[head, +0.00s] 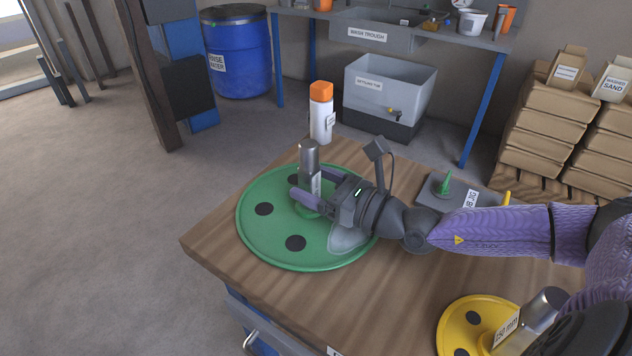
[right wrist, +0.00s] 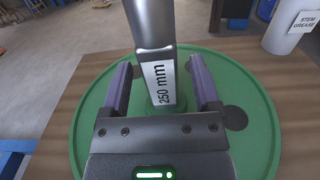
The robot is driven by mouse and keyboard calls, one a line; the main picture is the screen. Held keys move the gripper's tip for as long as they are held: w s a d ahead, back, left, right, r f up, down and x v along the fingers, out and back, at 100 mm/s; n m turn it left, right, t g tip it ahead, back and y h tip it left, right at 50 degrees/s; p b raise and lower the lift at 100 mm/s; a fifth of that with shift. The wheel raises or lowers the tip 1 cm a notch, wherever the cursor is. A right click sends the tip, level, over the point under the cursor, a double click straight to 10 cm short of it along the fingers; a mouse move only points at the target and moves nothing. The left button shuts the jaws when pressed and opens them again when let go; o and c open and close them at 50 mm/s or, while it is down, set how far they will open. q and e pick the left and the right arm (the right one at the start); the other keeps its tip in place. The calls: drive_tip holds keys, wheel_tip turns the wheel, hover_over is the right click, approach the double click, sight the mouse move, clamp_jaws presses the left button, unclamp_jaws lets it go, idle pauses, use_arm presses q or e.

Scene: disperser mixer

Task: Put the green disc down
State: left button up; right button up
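The green disc (head: 268,240) is a large round plate with dark round holes. It lies flat on the wooden table near its far left edge, and shows in the right wrist view (right wrist: 90,140). A grey metal stem (head: 309,155) with a 250 mm label (right wrist: 160,84) stands up from its middle. My right gripper (head: 312,184) is low over the disc. Its two fingers (right wrist: 160,88) are open on either side of the stem, with a gap showing on both sides. The stem's foot is partly hidden by the gripper. My left gripper is not in view.
A yellow disc (head: 455,318) with its own stem lies at the near right of the table (head: 345,300). A white stem grease bottle (head: 321,118) with an orange cap stands behind the green disc.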

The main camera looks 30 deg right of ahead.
drive_tip(key=shift+s+d+r, duration=0.1)
drive_tip(key=shift+s+r, duration=0.05)
drive_tip(key=shift+r, duration=0.05)
drive_tip(key=p+v, duration=0.5)
drive_tip(key=v, duration=0.6)
drive_tip(key=shift+s+d+f, duration=0.1)
drive_tip(key=shift+s+f, duration=0.05)
drive_tip(key=shift+s, duration=0.2)
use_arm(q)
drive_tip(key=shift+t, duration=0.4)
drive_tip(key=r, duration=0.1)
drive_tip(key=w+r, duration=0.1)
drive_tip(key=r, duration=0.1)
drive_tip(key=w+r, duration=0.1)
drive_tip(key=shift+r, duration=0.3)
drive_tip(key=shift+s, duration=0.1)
